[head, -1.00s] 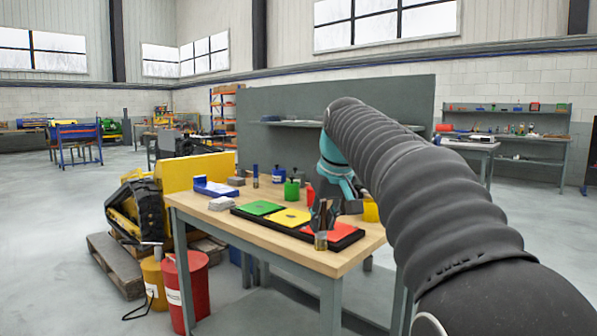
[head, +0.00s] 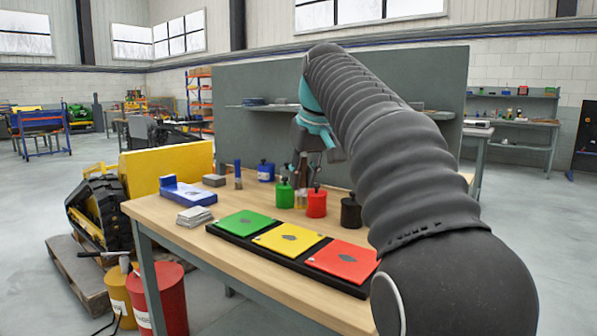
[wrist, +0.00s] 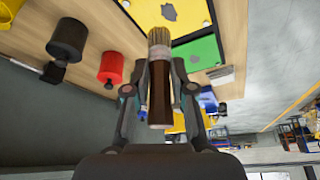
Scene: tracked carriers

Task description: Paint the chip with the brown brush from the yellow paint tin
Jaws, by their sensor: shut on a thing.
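My gripper (head: 303,158) is shut on the brown brush (wrist: 159,100), bristles pointing away from my palm. In the head view the brush (head: 301,198) hangs bristles down between the green tin (head: 284,196) and the red tin (head: 316,204); I cannot tell whether it touches anything. A black tin (head: 351,212) stands to their right. Dark grey chip-like patches lie on the green card (head: 232,231), the yellow card (head: 270,236) and the red card (head: 325,259). The wrist view shows the red tin (wrist: 110,69) and black tin (wrist: 67,38) beside the brush.
The cards lie in a black tray (head: 258,250) on the wooden table (head: 170,217). A blue tin (head: 266,171), a blue brush (head: 238,172), a blue-white block (head: 188,192) and a grey stack (head: 194,216) stand at the left. A grey panel (head: 240,140) rises behind.

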